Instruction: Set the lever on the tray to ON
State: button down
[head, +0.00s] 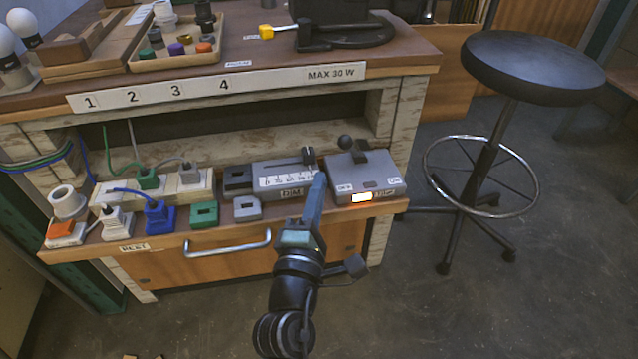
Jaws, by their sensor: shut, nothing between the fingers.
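The lever box (366,177) is a grey box at the right end of the pull-out tray (180,241). Its lever (346,143) is black with a round knob, and the knob leans to the left, the side with the label that seems to read OFF. The ON label (393,181) is on the right. A small white-orange light (362,198) glows on the box's front. My gripper (319,177) is shut and empty. In the picture its tips are just left of the lever box, by the right end of the dimmer box; its height above the tray is unclear.
The dimmer box (284,180) with a scale and black slider is left of the lever box. Several plugs and sockets (156,216) fill the tray's left part. A grey handle (228,246) is on the front. The workbench top (270,50) overhangs behind; a stool (533,62) stands right.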

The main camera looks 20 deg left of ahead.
aim_at(351, 150)
jog(key=b+x, duration=0.1)
jog(key=x, duration=0.7)
jog(key=shift+s+d, duration=0.1)
jog(key=shift+r+m+p, duration=0.3)
jog(key=shift+p, duration=0.2)
jog(key=shift+d, duration=0.1)
